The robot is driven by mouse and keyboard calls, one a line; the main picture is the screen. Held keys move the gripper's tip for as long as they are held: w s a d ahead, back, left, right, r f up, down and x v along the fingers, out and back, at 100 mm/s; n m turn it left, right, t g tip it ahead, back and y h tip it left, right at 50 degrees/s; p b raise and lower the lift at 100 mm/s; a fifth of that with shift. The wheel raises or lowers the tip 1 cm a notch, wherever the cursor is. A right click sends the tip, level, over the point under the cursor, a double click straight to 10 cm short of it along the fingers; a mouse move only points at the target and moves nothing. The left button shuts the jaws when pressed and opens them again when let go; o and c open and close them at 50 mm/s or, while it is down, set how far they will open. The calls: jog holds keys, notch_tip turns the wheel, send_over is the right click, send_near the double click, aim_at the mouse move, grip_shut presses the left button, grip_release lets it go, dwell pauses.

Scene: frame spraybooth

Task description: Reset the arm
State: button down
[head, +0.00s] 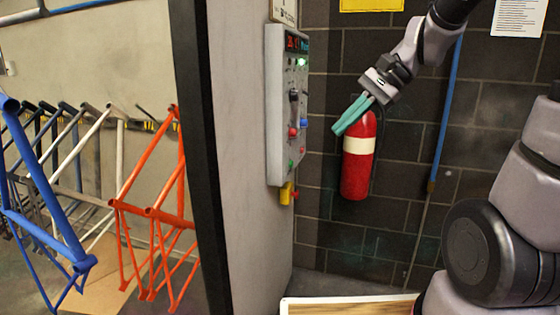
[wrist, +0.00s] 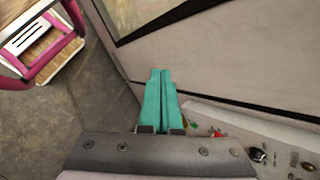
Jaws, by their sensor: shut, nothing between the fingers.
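My gripper (head: 341,129) has teal fingers that are shut with nothing between them. In the head view it shows in front of the upper part of the red fire extinguisher (head: 357,178), to the right of the grey control panel (head: 288,105). I cannot tell how far it is from either. In the wrist view the teal fingers (wrist: 159,78) lie side by side and point toward the pale booth wall (wrist: 220,50). Part of the control panel (wrist: 250,135), with its knobs and buttons, shows at the lower right of that view.
An orange bike frame (head: 150,213) and a blue one (head: 40,195) hang at the left, with several more behind. A blue pipe (head: 446,110) runs down the dark brick wall. A pink-edged cart (wrist: 50,50) stands at the wrist view's upper left. Bare floor (wrist: 45,125) lies below it.

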jog(key=s+d+r+n+t+h, duration=0.4)
jog(key=s+d+r+t+h, duration=0.1)
jog(key=d, duration=0.5)
jog(key=shift+s+d+r+n+t+h, duration=0.2)
jog(key=shift+s+d+n+t+h, duration=0.25)
jog(key=shift+s, duration=0.4)
